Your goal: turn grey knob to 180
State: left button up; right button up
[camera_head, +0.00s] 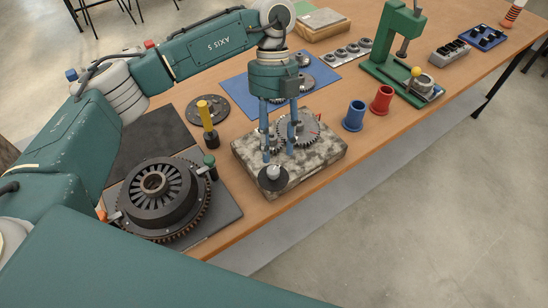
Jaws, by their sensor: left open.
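The grey knob (272,173) appears to be the small grey piece on a dark round disc at the front corner of a mottled stone-like block (318,165). No angle marks on it are readable at this size. My left gripper (279,157) points down over the block with its two blue fingers apart and nothing visibly held between them. Its fingertips show just behind and above the knob; I cannot tell whether they touch it or the block. Gears (298,128) on the block show behind and between the fingers. My right gripper is not in view.
A dark clutch-like assembly (157,200) lies left of the block. A yellow-handled tool (206,118) stands behind it. Blue (354,116) and red (381,100) cups stand to the right, before a green press (392,45). The wooden table's front edge is close to the block.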

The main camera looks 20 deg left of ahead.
pick_arm(q)
jog(key=d+v, duration=0.1)
jog(key=v, duration=0.5)
jog(key=shift+a+r, duration=0.3)
jog(key=shift+a, duration=0.1)
jog(key=shift+w, duration=0.1)
